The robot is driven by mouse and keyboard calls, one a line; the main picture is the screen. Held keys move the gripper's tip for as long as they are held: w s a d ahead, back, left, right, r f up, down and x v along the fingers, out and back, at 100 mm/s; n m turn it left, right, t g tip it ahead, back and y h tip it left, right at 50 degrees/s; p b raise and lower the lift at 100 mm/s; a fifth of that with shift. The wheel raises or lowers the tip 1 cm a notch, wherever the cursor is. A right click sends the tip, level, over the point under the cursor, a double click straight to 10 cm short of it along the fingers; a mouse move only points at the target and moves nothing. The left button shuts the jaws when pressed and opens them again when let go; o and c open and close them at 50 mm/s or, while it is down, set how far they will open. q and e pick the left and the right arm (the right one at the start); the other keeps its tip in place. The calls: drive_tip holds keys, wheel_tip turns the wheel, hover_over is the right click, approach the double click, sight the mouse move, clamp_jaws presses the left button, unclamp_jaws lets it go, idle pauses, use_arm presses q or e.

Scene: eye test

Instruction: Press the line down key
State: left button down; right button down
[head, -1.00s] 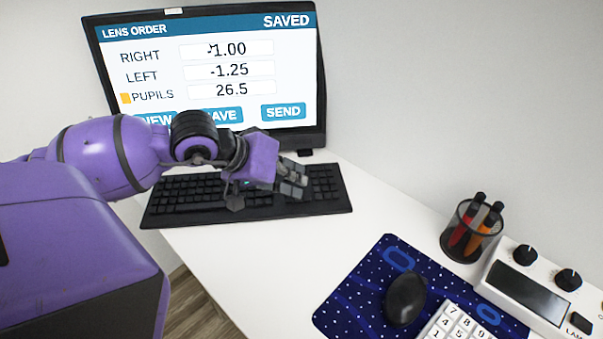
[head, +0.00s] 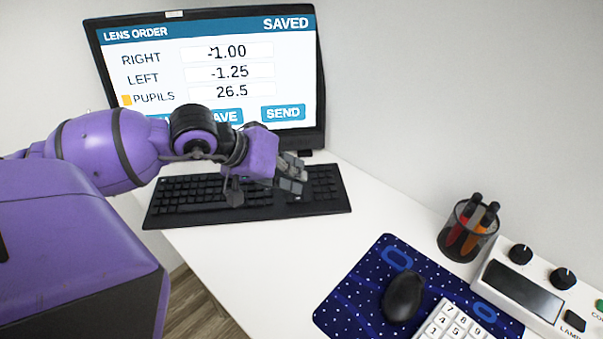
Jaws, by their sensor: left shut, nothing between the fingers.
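A black keyboard (head: 200,212) lies on the white desk below the monitor. My left gripper (head: 293,184) is shut and empty, over the right part of the keyboard. I cannot tell whether its fingertips touch a key. The line down key cannot be picked out; the gripper hides some of the keys and the rest are too small to read. The monitor (head: 245,52) shows LENS ORDER with RIGHT -1.00, LEFT -1.25, PUPILS 26.5 and the word SAVED. An orange marker stands beside PUPILS. My right gripper is not in view.
A blue mat (head: 350,305) with a black mouse (head: 403,297) and a white number pad (head: 455,322) lies at the front right. A pen cup (head: 462,240) and a white control box (head: 520,290) stand farther right. The desk (head: 265,255) between keyboard and mat is clear.

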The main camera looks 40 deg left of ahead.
use_arm(q)
drive_tip(key=shift+r, duration=0.15)
wheel_tip(320, 180, up, 5)
drive_tip(key=p, duration=0.3)
idle(0.9)
